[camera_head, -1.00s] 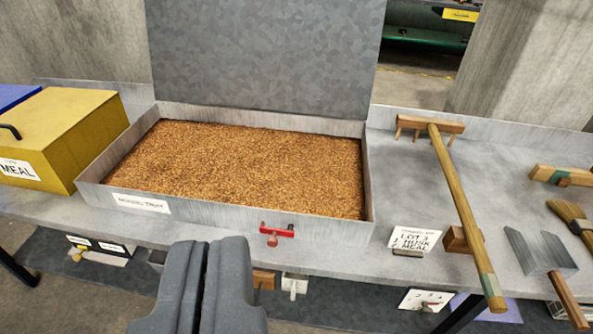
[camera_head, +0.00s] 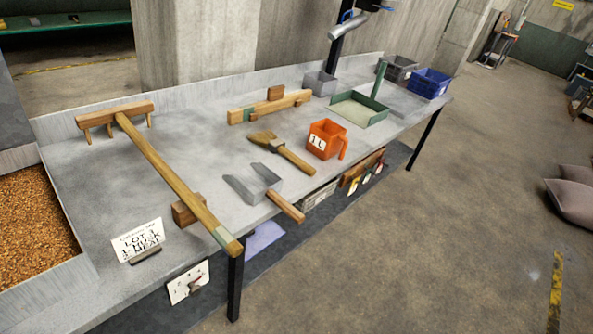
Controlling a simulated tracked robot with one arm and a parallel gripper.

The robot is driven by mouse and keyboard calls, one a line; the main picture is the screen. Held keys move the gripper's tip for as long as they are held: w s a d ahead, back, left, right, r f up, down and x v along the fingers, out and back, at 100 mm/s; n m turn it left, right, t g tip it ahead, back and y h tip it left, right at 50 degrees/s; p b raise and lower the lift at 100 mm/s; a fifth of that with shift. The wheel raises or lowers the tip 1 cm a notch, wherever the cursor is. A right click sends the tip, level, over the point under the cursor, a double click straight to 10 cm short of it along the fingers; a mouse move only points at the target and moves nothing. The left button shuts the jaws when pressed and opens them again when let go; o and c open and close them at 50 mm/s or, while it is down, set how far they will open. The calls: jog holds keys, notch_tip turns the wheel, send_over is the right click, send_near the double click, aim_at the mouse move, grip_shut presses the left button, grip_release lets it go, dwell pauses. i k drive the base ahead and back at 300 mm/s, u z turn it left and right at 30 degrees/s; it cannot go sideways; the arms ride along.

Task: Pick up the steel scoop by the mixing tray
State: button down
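The steel scoop (camera_head: 253,183) lies on the grey bench near its front edge, right of the wooden rake. It has a grey metal pan, and its wooden handle (camera_head: 286,207) sticks out past the front edge. The mixing tray (camera_head: 52,290) is at the far left, cut off by the picture edge, with brown grain in it. My gripper is out of the picture now.
A wooden rake (camera_head: 168,173) lies left of the scoop, its handle end over the front edge. A brush (camera_head: 282,150), an orange jug (camera_head: 325,140) and a green pan (camera_head: 359,110) are to the right. A lot card (camera_head: 138,241) stands left. Open floor lies at right.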

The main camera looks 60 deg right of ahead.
aim_at(257, 183)
jog(key=z, duration=1.15)
jog(key=k, duration=1.05)
jog(key=z, duration=0.7)
jog(key=i, duration=1.3)
jog(key=u, duration=0.4)
jog(key=i, duration=0.95)
jog(key=u, duration=0.7)
